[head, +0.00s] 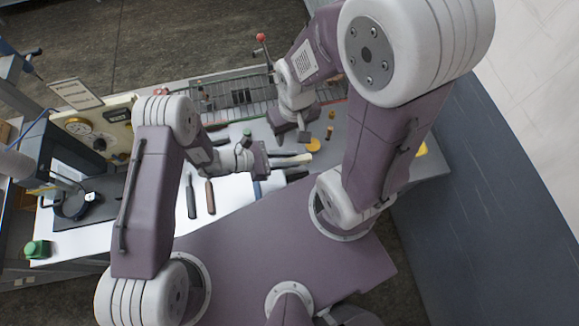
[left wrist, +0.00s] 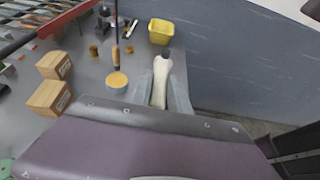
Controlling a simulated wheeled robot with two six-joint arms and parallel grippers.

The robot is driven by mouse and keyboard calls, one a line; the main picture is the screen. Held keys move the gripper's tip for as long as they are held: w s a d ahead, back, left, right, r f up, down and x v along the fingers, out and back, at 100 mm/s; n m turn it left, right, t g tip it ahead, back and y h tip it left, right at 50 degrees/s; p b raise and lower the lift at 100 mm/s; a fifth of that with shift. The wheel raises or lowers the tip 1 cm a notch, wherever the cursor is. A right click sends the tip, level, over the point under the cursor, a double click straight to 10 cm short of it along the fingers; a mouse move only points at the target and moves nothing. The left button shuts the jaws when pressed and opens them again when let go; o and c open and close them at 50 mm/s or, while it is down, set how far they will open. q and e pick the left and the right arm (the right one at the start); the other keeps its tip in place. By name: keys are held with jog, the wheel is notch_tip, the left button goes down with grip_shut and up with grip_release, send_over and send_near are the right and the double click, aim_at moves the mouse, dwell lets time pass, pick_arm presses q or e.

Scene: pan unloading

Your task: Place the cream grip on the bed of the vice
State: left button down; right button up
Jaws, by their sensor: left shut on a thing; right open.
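The cream grip (left wrist: 161,62) is held between the two fingers of my left gripper (left wrist: 166,92) in the left wrist view, its far end sticking out past them. In the head view the cream grip (head: 293,160) points right from my left gripper (head: 279,163), over the right part of the white table. My right gripper (head: 292,135) is open above the table, just beyond the left one; its fingers are small and partly hidden. I cannot clearly make out the vice or its bed in either view.
Dark handles (head: 191,198) lie on the white table (head: 232,197). A yellow disc (head: 313,145) and a yellow bin (left wrist: 161,32) are at the right. A wire rack (head: 235,95) stands behind. Two cardboard boxes (left wrist: 50,98) show in the wrist view. A green jar (head: 38,249) is at far left.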

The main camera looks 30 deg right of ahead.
pick_arm(q)
jog(key=f+b, duration=0.1)
jog(key=f, duration=0.1)
jog(key=f+b, duration=0.2)
jog(key=shift+s+d, duration=0.1)
jog(key=shift+s, duration=0.1)
jog(key=shift+w+r, duration=0.1)
jog(key=shift+w, duration=0.05)
jog(key=shift+f, duration=0.2)
jog(key=c, duration=1.3)
grip_release()
pick_arm(e)
notch_tip(320, 180, down, 3)
jog(key=shift+s+d, duration=0.15)
pick_arm(q)
jog(key=shift+o, duration=0.2)
jog(key=shift+r, duration=0.15)
pick_arm(e)
notch_tip(320, 180, down, 3)
jog(key=b, duration=0.2)
jog(key=shift+r+b, duration=0.1)
jog(key=shift+b, duration=0.3)
pick_arm(q)
jog(key=v, duration=1.2)
